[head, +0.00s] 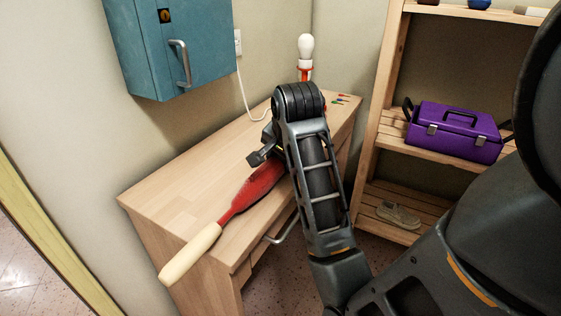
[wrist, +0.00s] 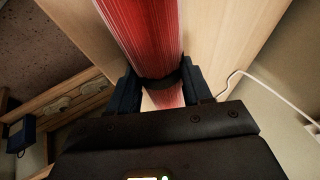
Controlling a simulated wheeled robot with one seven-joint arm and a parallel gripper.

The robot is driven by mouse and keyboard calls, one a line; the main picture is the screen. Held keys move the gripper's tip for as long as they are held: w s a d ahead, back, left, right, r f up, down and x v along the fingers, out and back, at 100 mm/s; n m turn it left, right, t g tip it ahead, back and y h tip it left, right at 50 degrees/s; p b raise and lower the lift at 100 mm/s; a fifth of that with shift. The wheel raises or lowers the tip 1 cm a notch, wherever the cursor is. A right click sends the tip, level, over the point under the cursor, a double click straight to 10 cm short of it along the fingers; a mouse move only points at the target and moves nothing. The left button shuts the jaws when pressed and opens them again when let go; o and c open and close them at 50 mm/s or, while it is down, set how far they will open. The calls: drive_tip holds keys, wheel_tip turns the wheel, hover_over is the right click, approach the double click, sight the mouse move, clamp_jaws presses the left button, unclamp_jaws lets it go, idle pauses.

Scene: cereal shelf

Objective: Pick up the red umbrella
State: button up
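The red umbrella (head: 252,187) is furled and lies slanting across the wooden desk, its pale handle (head: 190,254) jutting out past the desk's near edge. My gripper (head: 264,153) is at the umbrella's far part, over the desk, and my arm hides that end in the head view. In the wrist view the red umbrella (wrist: 145,35) runs down between the two dark fingers of my gripper (wrist: 162,85). The fingers sit close against both its sides, with a dark band across it there, and look shut on it. I cannot tell whether the umbrella is lifted off the desk.
The wooden desk (head: 185,187) stands against the wall under a blue wall cabinet (head: 170,45). A lamp with a white bulb (head: 306,47) stands at its back. A wooden shelf (head: 385,90) at the right holds a purple toolbox (head: 455,132) and a shoe (head: 398,214).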

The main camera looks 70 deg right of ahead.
drive_tip(key=c, duration=0.7)
